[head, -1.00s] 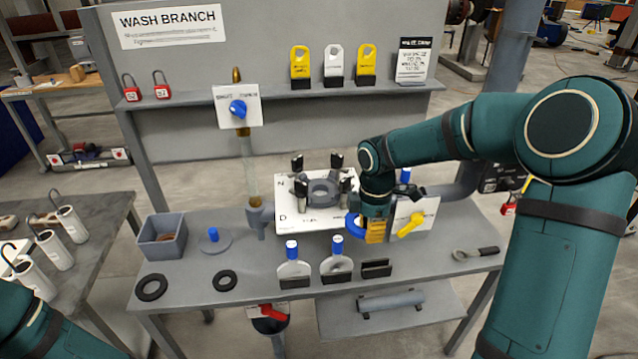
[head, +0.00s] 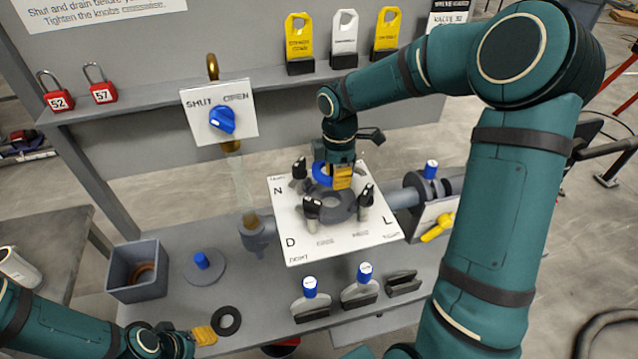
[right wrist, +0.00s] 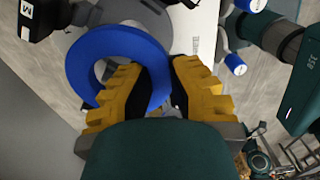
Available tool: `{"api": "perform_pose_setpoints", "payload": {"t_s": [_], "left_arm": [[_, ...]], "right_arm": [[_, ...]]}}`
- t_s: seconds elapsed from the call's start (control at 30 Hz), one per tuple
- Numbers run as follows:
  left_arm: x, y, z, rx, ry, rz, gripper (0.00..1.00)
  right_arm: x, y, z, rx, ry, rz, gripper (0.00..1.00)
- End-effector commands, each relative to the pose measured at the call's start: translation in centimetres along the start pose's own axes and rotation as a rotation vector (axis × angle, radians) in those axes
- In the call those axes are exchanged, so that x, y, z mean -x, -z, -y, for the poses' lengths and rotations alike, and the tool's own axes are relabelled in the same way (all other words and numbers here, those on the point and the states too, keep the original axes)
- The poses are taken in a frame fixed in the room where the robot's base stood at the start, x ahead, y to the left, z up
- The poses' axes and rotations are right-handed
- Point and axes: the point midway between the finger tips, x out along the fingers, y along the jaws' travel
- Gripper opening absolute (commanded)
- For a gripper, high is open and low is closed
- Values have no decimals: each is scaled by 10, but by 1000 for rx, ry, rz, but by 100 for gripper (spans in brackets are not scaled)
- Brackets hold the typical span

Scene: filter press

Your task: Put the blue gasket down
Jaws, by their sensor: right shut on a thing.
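The blue gasket (head: 321,174) is a flat ring held in my right gripper (head: 342,178). It is over the back part of the grey round flange (head: 335,207) on the white plate (head: 300,247), among the black-knobbed clamps. I cannot tell whether it touches the flange. In the right wrist view, the gasket (right wrist: 82,68) sits at the yellow fingers of my right gripper (right wrist: 158,85), its ring extending left of them. My left gripper (head: 205,335) is low at the bench's front left, beside a black ring (head: 226,321); whether it is open is unclear.
A grey bin (head: 137,285) holding a brownish ring and a blue-knobbed disc (head: 204,265) stand on the left of the bench. Two blue-topped paddles (head: 310,300) (head: 361,289) stand in front of the plate. A pipe with a yellow handle (head: 436,229) is at right.

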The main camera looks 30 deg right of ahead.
Motion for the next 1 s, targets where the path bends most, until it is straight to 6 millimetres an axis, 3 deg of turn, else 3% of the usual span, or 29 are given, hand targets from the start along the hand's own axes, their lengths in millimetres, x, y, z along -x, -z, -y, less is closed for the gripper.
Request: {"api": "perform_pose_setpoints", "payload": {"t_s": [0.13, 0.4, 0.63, 0.83, 1.0], "left_arm": [[0, 0, 0, 0, 0, 0, 47], [-2, -1, 1, 1, 0, 1, 47], [-3, 0, 1, 0, 1, 0, 47], [-5, -1, 2, 0, 1, 0, 47], [-5, -1, 2, 0, 1, 0, 47]], "right_arm": [[-10, 0, 0, 0, 4, 0, 0], [-55, 0, -2, 0, 3, 0, 0], [-72, 0, -3, 1, 2, 0, 0], [-98, 0, -5, 1, 2, 0, 0], [-100, 0, -5, 0, 0, -1, 0]]}}
